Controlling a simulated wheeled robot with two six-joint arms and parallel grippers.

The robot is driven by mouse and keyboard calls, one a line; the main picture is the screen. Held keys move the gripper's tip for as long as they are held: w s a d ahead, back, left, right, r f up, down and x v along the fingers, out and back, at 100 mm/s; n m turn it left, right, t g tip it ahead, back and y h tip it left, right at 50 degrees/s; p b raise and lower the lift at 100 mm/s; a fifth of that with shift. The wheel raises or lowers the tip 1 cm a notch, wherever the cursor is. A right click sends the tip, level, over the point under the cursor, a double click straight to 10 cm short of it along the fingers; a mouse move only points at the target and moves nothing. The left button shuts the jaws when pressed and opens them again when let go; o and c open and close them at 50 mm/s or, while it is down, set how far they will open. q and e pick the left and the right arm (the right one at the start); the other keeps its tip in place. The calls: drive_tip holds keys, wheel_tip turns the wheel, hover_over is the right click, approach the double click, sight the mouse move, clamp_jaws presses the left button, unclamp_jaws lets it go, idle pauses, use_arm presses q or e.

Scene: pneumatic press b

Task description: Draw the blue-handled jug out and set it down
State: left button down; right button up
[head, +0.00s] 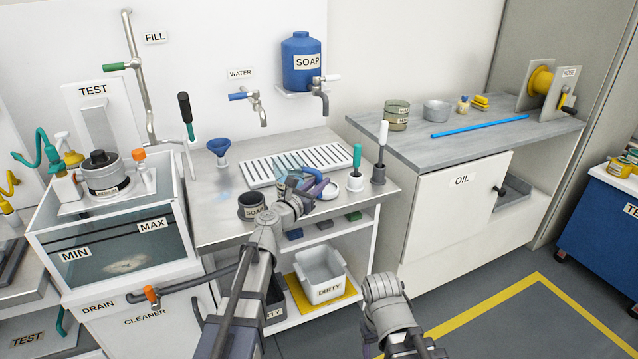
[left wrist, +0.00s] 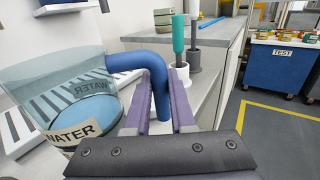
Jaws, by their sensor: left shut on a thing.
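The blue-handled jug is see-through, with a WATER label and pale blue water inside; it fills the left of the left wrist view (left wrist: 50,82). In the head view the jug (head: 287,164) shows only in part, behind my left gripper (head: 318,186), near the slotted drain tray. My left gripper's purple fingers (left wrist: 165,105) are shut on the jug's blue handle (left wrist: 128,61). The jug looks upright in the head view. Its base is hidden there, so I cannot tell whether it touches the surface. My right arm shows at the bottom, but its gripper is outside the frame.
The slotted drain tray (head: 262,170) lies behind the jug. A dark SOAP cup (head: 251,205) stands left of my gripper. A green-handled brush (head: 356,168) and a white-handled brush (head: 381,145) stand in holders to the right. The grey oil counter (head: 463,148) has free room.

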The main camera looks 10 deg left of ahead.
use_arm(q)
drive_tip(key=shift+f+b, duration=0.3)
drive_tip(key=shift+f, duration=0.3)
drive_tip(key=shift+f+b, duration=0.6)
drive_tip(key=c, duration=0.7)
unclamp_jaws()
drive_tip(key=shift+v, duration=3.95)
